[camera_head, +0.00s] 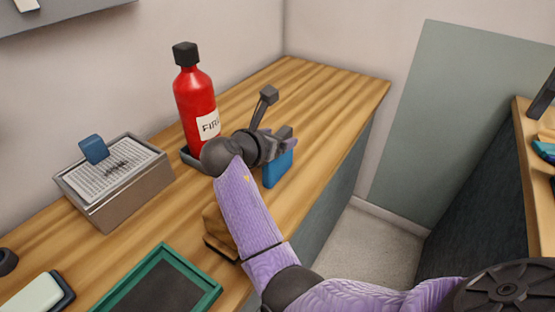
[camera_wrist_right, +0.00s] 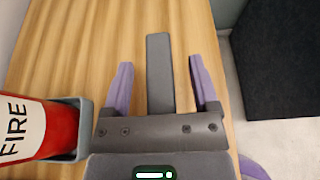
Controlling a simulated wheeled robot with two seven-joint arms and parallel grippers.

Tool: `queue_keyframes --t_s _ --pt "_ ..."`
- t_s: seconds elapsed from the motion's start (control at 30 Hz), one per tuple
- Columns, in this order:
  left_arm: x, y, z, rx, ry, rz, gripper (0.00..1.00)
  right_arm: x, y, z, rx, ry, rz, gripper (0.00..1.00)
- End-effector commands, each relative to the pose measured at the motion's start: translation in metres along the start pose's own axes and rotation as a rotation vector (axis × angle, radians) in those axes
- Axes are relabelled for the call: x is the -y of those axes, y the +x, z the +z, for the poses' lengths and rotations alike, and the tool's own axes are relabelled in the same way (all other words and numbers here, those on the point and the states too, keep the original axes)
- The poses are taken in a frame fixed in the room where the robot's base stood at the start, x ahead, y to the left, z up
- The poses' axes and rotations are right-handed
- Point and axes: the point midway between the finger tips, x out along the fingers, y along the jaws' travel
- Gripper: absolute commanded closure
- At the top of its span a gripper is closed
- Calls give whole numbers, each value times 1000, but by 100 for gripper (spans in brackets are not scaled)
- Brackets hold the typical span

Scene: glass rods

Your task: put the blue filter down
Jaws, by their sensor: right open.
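A blue flat piece (camera_head: 278,169), which looks like the blue filter, is upright just below my right gripper (camera_head: 284,139) near the counter's front edge. Its top is hidden by the gripper, and I cannot tell if it touches the wood. In the right wrist view my right gripper (camera_wrist_right: 157,80) is open, with its purple fingers apart on both sides of a grey bar (camera_wrist_right: 160,72). No blue shows there; I cannot tell if the bar is the filter's top edge. My left gripper is not in view.
A red fire extinguisher (camera_head: 196,98) stands close left of my right wrist. Further left is a metal box (camera_head: 133,199) with a small blue block (camera_head: 93,149) on its top. A green-rimmed tray (camera_head: 206,296) lies in front. The counter's far right end (camera_head: 340,90) is clear.

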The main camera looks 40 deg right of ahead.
Motion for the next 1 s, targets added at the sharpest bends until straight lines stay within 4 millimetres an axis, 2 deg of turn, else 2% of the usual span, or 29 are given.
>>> queue_keyframes --t_s 0.03,0.07,0.37,0.83,1.0 --pt "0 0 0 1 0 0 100 0 0 0 0 0 0 30" --pt "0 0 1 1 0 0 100 0 0 0 0 0 0 36" --pt "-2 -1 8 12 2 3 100 0 0 0 0 0 0 100" --pt "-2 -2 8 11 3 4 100 0 -1 1 0 0 0 100" --pt "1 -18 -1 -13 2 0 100 0 -11 26 1 5 1 100"
